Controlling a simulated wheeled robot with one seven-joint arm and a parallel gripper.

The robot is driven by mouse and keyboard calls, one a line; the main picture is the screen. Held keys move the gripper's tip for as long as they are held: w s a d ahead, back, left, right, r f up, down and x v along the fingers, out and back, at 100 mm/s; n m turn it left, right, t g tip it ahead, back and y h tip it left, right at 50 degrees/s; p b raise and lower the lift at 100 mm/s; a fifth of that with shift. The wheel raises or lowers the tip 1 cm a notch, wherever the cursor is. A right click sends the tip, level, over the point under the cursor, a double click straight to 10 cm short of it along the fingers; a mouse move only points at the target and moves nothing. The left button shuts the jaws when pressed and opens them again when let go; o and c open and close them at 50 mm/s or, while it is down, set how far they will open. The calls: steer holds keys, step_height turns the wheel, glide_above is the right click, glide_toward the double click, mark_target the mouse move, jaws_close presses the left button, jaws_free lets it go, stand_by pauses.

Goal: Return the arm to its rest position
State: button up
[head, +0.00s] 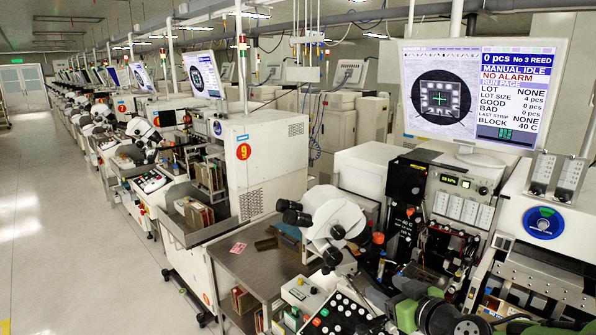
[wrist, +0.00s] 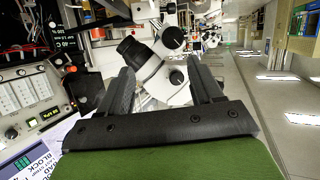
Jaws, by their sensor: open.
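My gripper (wrist: 163,78) shows in the wrist view with its two black fingers spread apart. Nothing is held between them. Beyond the fingertips is a white microscope head (wrist: 155,72) with a black eyepiece; I cannot tell whether anything touches it. The view is turned nearly upside down, with ceiling lights at the right. In the head view, green and black parts of my arm show at the bottom right edge. The gripper's fingers cannot be made out there.
A wire bonder with a white microscope (head: 335,222), a button panel (head: 335,318) and a monitor (head: 483,95) stands close by. A steel side table (head: 245,262) is left of it. A row of machines runs back; the floor aisle (head: 60,230) at left is clear.

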steer(key=s+a+f+g+h+b, duration=0.25)
steer(key=s+a+g, duration=0.35)
steer(key=s, duration=0.5)
steer(key=s+d+f+m+g+h+b, duration=0.1)
steer(key=s+m, duration=0.1)
steer(key=s, duration=0.7)
steer(key=s+d+f+m+h+b, duration=0.1)
steer(key=s+m+h, duration=0.1)
steer(key=s, duration=0.8)
steer(key=shift+m+g+b, duration=0.35)
steer(key=shift+m+g, duration=0.05)
steer(key=shift+m, duration=0.3)
